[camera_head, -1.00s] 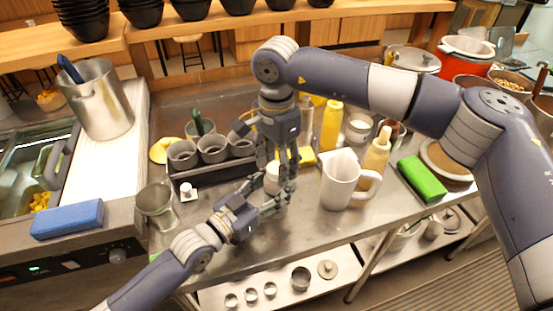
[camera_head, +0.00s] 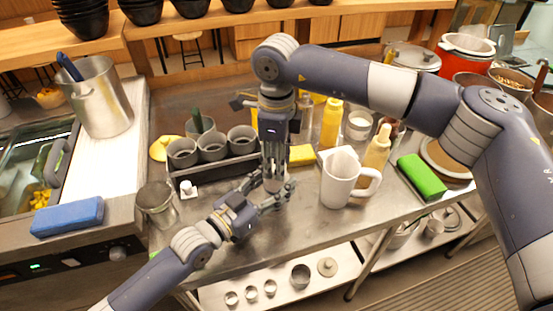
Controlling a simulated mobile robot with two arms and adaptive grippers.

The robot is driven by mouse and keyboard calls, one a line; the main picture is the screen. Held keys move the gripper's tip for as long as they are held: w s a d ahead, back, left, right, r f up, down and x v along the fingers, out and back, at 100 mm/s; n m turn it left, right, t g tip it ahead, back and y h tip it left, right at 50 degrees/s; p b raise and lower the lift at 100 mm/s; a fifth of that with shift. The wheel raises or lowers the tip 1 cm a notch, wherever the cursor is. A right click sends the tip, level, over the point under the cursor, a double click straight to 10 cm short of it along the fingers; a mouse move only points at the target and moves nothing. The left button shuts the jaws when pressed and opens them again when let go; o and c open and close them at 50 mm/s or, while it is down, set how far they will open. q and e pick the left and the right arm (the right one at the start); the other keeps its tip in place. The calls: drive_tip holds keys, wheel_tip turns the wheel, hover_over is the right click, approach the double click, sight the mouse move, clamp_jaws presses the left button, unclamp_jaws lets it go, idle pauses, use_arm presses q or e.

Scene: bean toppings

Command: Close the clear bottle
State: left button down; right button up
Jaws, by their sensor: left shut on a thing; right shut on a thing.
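The clear bottle (camera_head: 272,184) stands upright over the steel counter, mostly hidden between my two grippers. My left gripper (camera_head: 279,193) comes in low from the left and is shut around the bottle's body. My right gripper (camera_head: 273,172) points straight down from above and is shut on the top of the bottle. Its fingers hide the cap, so I cannot see how the cap sits.
A rack of grey cups (camera_head: 212,148) stands behind on the left, with a small white-topped item (camera_head: 187,188) before it. A steel cup (camera_head: 156,203) is at the left. A white pitcher (camera_head: 340,181) and a tan squeeze bottle (camera_head: 377,150) stand right. A green block (camera_head: 421,178) lies further right.

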drive_tip(key=m, duration=0.5)
drive_tip(key=shift+m, duration=0.4)
drive_tip(key=m, duration=0.4)
drive_tip(key=shift+m, duration=0.4)
drive_tip(key=o, duration=1.2)
drive_tip(key=shift+c, duration=0.2)
drive_tip(key=shift+r, duration=2.25)
drive_tip(key=shift+c, duration=0.3)
drive_tip(key=n, duration=0.2)
drive_tip(key=r+n, duration=0.1)
drive_tip(key=n, duration=0.3)
drive_tip(key=shift+r, duration=0.4)
drive_tip(key=n, duration=0.2)
drive_tip(key=r+n, duration=0.1)
drive_tip(key=n, duration=0.3)
drive_tip(key=shift+r, duration=0.3)
